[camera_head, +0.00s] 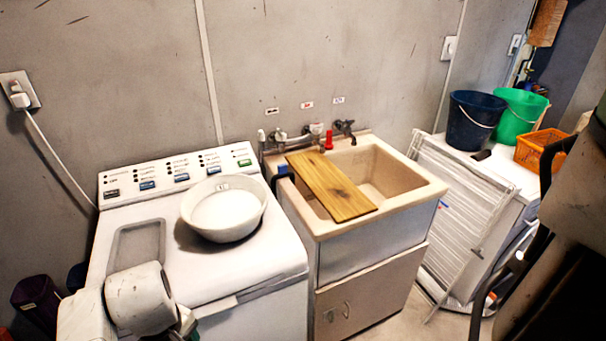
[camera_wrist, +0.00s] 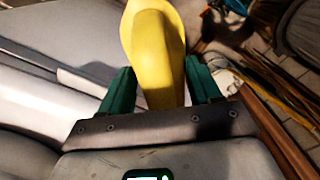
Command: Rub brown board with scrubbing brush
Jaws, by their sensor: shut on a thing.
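The brown board (camera_head: 332,188) is a wooden plank lying at a slant across the left part of the beige sink (camera_head: 428,197). My gripper (camera_wrist: 158,88) has green fingers, one on each side of a smooth yellow object, which I take to be the scrubbing brush (camera_wrist: 155,45). It is shut on this brush; no bristles show. In the head view my arm is at the lower left, in front of the washing machine, and the brush is hidden there. The gripper is well apart from the board.
A white bowl (camera_head: 224,208) stands on the washing machine (camera_head: 265,262), between my arm and the sink. Taps (camera_head: 344,129) line the sink's back. A folded white rack (camera_head: 462,205) leans to the right, near blue (camera_head: 472,121) and green (camera_head: 520,115) buckets and an orange basket (camera_head: 541,148).

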